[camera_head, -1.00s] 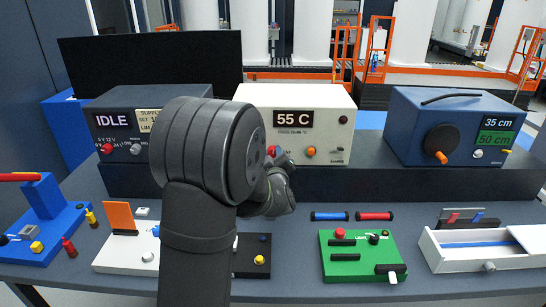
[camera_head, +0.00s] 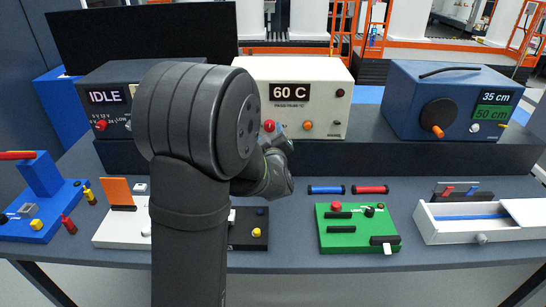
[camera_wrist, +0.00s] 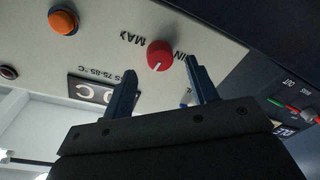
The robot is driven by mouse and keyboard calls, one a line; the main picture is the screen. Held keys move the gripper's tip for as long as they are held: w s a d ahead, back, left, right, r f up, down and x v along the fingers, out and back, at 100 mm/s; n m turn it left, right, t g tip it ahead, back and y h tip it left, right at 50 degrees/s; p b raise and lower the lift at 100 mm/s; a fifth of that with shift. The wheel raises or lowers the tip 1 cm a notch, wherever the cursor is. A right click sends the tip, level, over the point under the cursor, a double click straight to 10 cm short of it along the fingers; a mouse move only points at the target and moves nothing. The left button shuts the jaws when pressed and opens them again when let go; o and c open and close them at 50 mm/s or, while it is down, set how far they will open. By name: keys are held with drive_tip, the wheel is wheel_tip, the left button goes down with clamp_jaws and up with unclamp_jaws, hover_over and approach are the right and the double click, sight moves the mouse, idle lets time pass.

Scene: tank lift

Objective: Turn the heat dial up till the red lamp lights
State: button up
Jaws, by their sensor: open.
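The red heat dial (camera_head: 269,126) is on the front of the cream box (camera_head: 250,75). The box's display (camera_head: 290,92) reads 60 C. In the wrist view the dial (camera_wrist: 160,55) bears a white pointer line and sits between MIN and MAX marks. My gripper (camera_wrist: 160,68) is open, with one dark blue finger on each side of the dial. I cannot tell whether either finger touches it. The round dark red lamp (camera_head: 340,93) at the box's upper right looks unlit. My arm hides part of the box in the head view.
An orange knob (camera_head: 308,125) and a small switch sit right of the dial. An IDLE box (camera_head: 110,115) stands left and a blue box (camera_head: 460,85) right. Several small devices, including a green board (camera_head: 340,240), line the table's front.

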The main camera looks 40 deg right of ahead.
sight(269, 126)
drive_tip(key=v, duration=1.4)
drive_tip(key=shift+a, duration=0.25)
drive_tip(key=x, duration=1.7)
drive_tip(key=shift+d, duration=0.2)
